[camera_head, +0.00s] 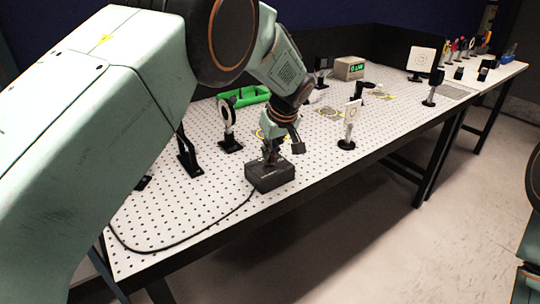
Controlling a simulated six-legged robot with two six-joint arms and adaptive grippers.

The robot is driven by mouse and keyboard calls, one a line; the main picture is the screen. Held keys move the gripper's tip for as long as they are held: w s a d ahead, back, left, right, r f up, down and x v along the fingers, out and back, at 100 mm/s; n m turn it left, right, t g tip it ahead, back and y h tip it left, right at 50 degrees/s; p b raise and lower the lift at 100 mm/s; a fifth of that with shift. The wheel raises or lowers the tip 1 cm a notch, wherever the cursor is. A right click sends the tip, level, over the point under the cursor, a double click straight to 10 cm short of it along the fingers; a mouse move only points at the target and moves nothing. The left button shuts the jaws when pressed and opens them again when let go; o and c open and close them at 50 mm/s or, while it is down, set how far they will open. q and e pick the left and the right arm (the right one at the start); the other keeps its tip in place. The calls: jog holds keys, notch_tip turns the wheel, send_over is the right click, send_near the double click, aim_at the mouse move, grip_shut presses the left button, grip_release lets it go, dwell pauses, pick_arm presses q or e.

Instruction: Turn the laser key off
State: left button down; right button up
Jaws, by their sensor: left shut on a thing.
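A small dark box (270,176), which looks like the laser's key box, sits near the front edge of the perforated optical table (185,218). A black cable runs from it to the left over the table. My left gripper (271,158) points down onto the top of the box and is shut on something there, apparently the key. The key itself is hidden by the fingers, so its angle cannot be told. My right gripper is not in view; only a part of my right arm shows at the right edge.
Mounted optics stand around the box: a round black mount (229,122) behind left, a white-plate post (350,127) to the right. A green tray (243,96) and a box with a green display (349,68) stand farther back. The floor (400,240) in front is clear.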

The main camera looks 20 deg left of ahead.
pick_arm(q)
jog(key=shift+n, duration=0.6)
jog(key=shift+g, duration=0.3)
jog(key=c, duration=1.5)
grip_release()
jog(key=shift+o, duration=0.2)
jog(key=v, duration=1.2)
jog(key=shift+d, duration=0.25)
jog(key=shift+f, duration=0.15)
